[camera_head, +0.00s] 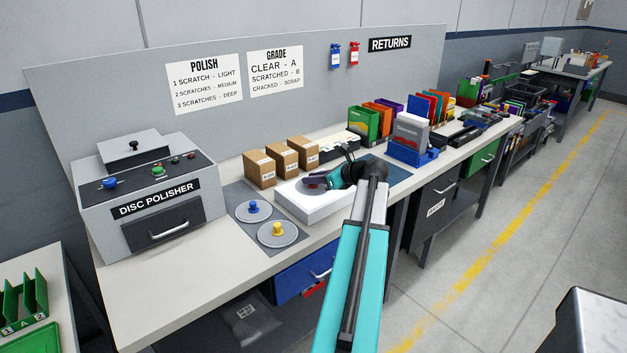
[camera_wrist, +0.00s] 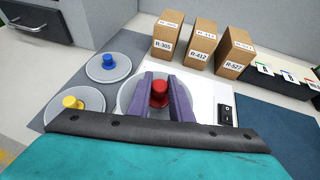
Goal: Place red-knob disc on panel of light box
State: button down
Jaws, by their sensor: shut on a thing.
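My gripper (camera_wrist: 159,88) has its two purple fingers shut on the red knob of the red-knob disc (camera_wrist: 126,97). The disc is grey and round, and its lower part is hidden by my wrist. In the head view the red-knob disc (camera_head: 315,183) is at the white light box (camera_head: 305,207), over its top panel. In the wrist view the disc covers the left part of the light box (camera_wrist: 205,82). I cannot tell whether the disc touches the panel. A black switch (camera_wrist: 226,114) is on the light box's right side.
A blue-knob disc (camera_head: 253,210) and a yellow-knob disc (camera_head: 278,234) lie on the grey mat (camera_head: 236,190) left of the light box. Several cardboard boxes (camera_head: 282,160) stand behind it. The disc polisher (camera_head: 150,190) is at the left. The bench's front left is clear.

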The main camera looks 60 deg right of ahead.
jog(key=shift+w+d+f+p, duration=0.1)
jog(key=shift+w+d, duration=0.35)
jog(key=shift+d, duration=0.25)
jog(key=shift+w+d+f+p, duration=0.1)
jog(key=shift+w+d+p, duration=0.05)
jog(key=shift+w+d, duration=0.4)
jog(key=shift+w+d+p, duration=0.1)
jog(key=shift+w+d, duration=0.25)
jog(key=shift+d, duration=0.45)
jog(key=shift+f, duration=0.1)
jog(key=shift+f+p, duration=0.4)
jog(key=shift+f, duration=1.25)
jog(key=shift+f, duration=0.1)
jog(key=c, duration=1.6)
grip_release()
